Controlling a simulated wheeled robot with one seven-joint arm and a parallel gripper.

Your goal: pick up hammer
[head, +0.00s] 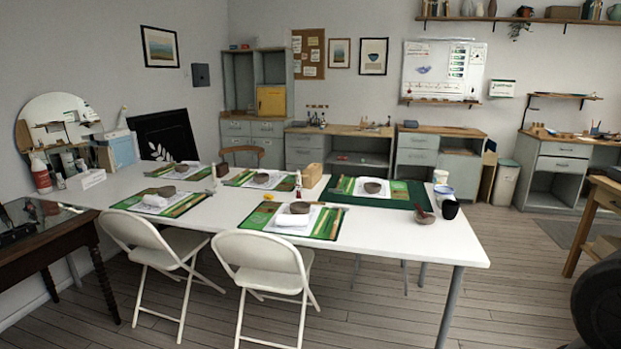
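I cannot make out a hammer for certain. A small reddish-brown object with a short raised, handle-like part (424,215) lies near the right end of the long white table (400,243), at the edge of a dark green mat (345,198). It is too small to tell whether it is a hammer. It lies in front of a black cup (450,210). My gripper is not in view, so its state does not show.
A dark side table (50,235) is at left, a wooden bench (603,200) at right. Bare floor (500,300) lies right of the table.

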